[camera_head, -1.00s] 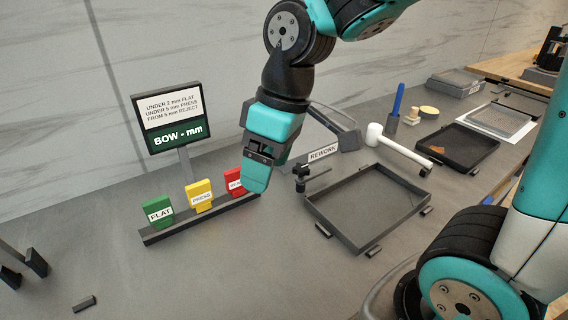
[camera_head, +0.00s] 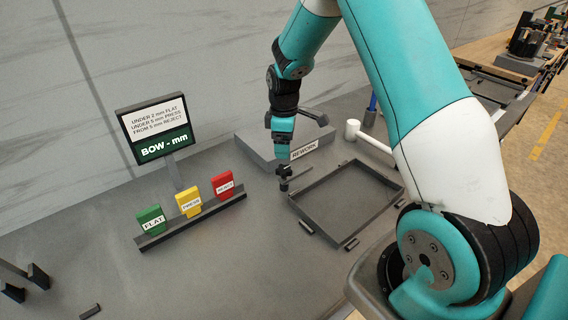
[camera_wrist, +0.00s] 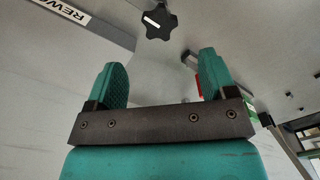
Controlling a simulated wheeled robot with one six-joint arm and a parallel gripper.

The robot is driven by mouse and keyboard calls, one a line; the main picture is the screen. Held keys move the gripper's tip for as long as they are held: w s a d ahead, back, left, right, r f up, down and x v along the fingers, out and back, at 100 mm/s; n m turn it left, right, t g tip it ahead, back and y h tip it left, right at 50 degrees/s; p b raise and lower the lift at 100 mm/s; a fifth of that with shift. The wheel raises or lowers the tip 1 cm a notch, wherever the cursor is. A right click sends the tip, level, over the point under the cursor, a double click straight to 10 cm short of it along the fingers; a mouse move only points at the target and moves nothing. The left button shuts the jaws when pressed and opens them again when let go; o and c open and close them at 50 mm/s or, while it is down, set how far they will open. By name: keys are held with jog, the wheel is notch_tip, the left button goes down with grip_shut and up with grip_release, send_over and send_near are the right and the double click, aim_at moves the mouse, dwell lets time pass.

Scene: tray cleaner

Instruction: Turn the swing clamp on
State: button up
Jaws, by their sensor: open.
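The swing clamp (camera_head: 285,185) stands at the left corner of the square tray frame (camera_head: 325,231), with a dark knob on top and a thin arm reaching right. In the wrist view its black star knob (camera_wrist: 158,22), with a white mark, is ahead of the fingertips. My gripper (camera_head: 283,157) is just above the clamp in the head view, pointing down. In the wrist view my gripper (camera_wrist: 160,65) is open, with two teal fingers apart and nothing between them. The clamp's post is hidden in the wrist view.
The grey REWORK block (camera_head: 262,148) stands close behind the clamp. A white-headed mallet (camera_head: 352,130) lies to its right. The green FLAT (camera_head: 151,220), yellow PRESS (camera_head: 189,202) and red REJECT (camera_head: 223,186) tags stand in a rail at left, before the BOW sign (camera_head: 157,128).

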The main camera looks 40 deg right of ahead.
aim_at(285, 169)
notch_tip(285, 169, down, 9)
jog(key=shift+r+p, duration=0.1)
jog(key=shift+p, duration=0.8)
jog(key=c, duration=1.3)
